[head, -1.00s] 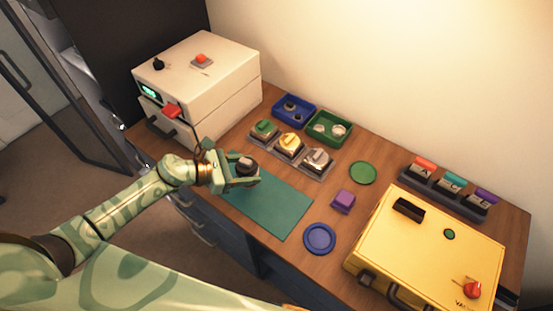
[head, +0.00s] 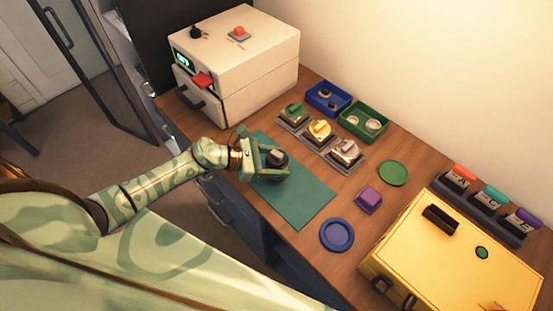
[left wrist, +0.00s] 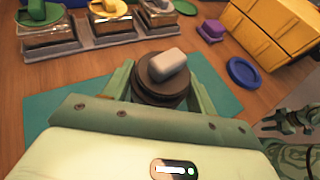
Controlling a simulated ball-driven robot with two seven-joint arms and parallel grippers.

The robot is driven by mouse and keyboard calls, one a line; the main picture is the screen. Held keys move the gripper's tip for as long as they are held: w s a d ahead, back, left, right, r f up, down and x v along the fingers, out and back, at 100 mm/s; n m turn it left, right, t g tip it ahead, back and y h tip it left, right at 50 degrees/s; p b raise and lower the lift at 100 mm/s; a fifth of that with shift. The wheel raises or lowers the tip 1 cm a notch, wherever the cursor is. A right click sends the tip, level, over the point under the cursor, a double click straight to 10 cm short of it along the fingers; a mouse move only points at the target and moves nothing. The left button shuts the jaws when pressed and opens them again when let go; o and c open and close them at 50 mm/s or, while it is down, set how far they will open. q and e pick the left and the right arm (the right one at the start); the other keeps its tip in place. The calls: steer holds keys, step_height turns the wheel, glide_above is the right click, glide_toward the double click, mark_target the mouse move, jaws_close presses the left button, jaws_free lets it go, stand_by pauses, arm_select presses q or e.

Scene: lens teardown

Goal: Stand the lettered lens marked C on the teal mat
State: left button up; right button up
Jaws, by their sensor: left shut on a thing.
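My left gripper (head: 270,165) is shut on a dark round stepped lens (head: 276,158) with a light grey block on top. It holds the lens over the far left part of the teal mat (head: 300,205). In the left wrist view the lens (left wrist: 163,80) sits between the two fingers, about upright. I see no letter on it, and cannot tell whether its base touches the mat. A teal-topped block (head: 487,198) with what looks like a C stands in the rack at right. Green patterned parts of mine (left wrist: 290,125) show at the right of the left wrist view, perhaps my right gripper.
Three knobbed pieces stand on a grey stand (head: 322,138) behind the mat. A purple block (head: 369,199), blue dish (head: 337,234) and green disc (head: 392,173) lie right of it. A yellow case (head: 455,255) fills the front right; a white drawer unit (head: 235,65) stands back left.

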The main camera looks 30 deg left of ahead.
arm_select(q)
steer(key=shift+s+a, duration=0.1)
steer(key=shift+a, duration=0.05)
stand_by(0.6)
steer(key=shift+f+b, duration=0.45)
steer(key=shift+b, duration=0.25)
steer(key=o, duration=1)
steer(key=shift+r, duration=0.1)
steer(key=shift+o, duration=0.4)
steer(key=v, duration=1.6)
steer(key=shift+r, duration=0.15)
steer(key=shift+s, duration=0.15)
